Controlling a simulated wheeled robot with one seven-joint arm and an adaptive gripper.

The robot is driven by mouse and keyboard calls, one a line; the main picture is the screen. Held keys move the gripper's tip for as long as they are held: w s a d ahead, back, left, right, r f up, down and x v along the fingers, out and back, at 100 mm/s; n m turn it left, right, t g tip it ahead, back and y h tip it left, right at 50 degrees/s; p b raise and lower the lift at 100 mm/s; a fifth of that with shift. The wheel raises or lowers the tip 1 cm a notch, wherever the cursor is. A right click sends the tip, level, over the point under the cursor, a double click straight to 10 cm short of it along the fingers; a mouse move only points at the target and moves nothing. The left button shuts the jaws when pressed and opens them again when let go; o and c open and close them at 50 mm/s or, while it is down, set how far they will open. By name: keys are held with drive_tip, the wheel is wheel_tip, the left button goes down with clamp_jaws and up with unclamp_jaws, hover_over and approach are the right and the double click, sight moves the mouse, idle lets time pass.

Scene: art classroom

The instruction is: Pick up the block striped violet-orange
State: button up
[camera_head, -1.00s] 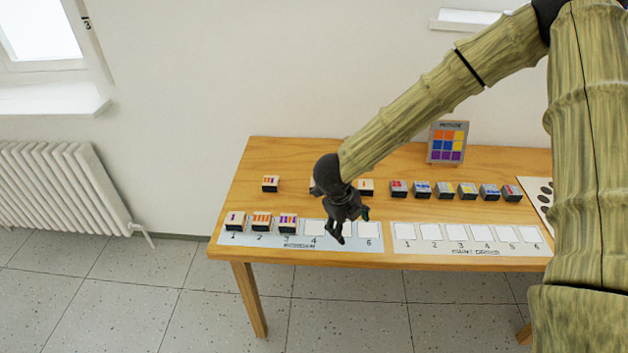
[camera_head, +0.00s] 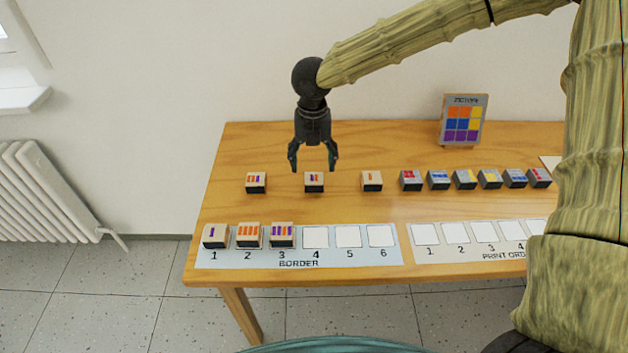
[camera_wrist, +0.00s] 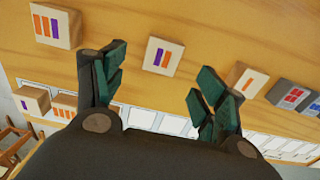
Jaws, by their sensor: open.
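The block striped violet and orange (camera_head: 314,183) stands on the bare wood in the back row of the table. Its striped top also shows in the wrist view (camera_wrist: 163,56), in the gap between the fingers and beyond the tips. My gripper (camera_head: 313,166) points down, open and empty, with its fingertips just above the block in the head view. The fingers (camera_wrist: 158,80) are apart from the block on both sides.
A block with orange and violet stripes (camera_head: 256,183) stands left and a single-orange-stripe block (camera_head: 372,181) right. The border strip (camera_head: 350,258) holds three blocks on 1 to 3; its 4 to 6 are empty. Several coloured blocks and a picture stand (camera_head: 462,120) are farther right.

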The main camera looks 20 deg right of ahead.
sight(314, 178)
drive_tip(key=shift+w+d+f+p, duration=0.1)
drive_tip(key=shift+f+p, duration=0.05)
drive_tip(key=shift+f, duration=1.6)
drive_tip(key=shift+d+f+p, duration=0.1)
drive_tip(key=shift+f+p, duration=0.05)
drive_tip(key=shift+f, duration=1.6)
drive_tip(key=c, duration=1.1)
